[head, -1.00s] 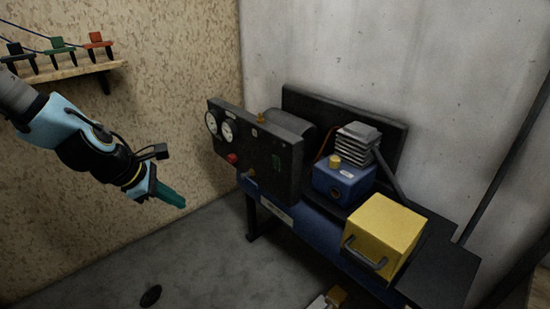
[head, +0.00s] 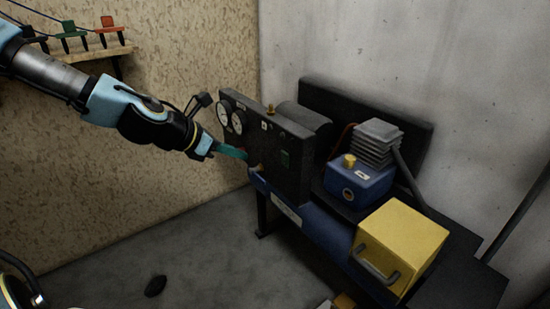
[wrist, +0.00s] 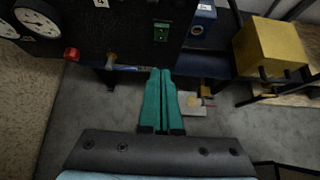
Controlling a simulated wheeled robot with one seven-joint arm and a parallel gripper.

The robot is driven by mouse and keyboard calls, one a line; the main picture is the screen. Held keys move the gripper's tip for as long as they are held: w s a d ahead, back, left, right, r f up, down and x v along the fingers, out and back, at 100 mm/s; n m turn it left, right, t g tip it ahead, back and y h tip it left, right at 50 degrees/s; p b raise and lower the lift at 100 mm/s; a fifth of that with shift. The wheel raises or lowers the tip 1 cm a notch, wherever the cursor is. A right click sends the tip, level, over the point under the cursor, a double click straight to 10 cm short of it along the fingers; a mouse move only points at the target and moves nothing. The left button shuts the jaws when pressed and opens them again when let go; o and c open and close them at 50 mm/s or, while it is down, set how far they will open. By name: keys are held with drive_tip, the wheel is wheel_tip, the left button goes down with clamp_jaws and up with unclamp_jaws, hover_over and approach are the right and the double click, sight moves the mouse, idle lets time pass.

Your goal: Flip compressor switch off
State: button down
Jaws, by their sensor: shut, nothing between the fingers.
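The compressor has a black front panel (head: 262,130) with two white gauges (head: 230,118). A small green switch (head: 285,159) sits on the panel's right part; it shows larger in the wrist view (wrist: 161,32), but its lever position is too small to tell. My gripper (head: 243,154) has teal fingers, shut and empty, close to the panel's lower left in the head view. In the wrist view the fingertips (wrist: 160,71) lie together below the switch in the picture. A red knob (wrist: 71,54) and a brass fitting (wrist: 112,60) are left of them.
A shelf with coloured clamps (head: 75,55) is at the upper left.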

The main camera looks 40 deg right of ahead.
drive_tip(key=b, duration=0.2)
approach(284, 159)
wheel_tip(284, 159, down, 4)
drive_tip(key=shift+s+d+r+p, duration=0.1)
drive_tip(key=shift+d+p, duration=0.1)
drive_tip(key=shift+d, duration=0.9)
drive_tip(key=shift+s+d+r+p, duration=0.1)
drive_tip(key=shift+d+p, duration=0.05)
drive_tip(key=shift+d, duration=1)
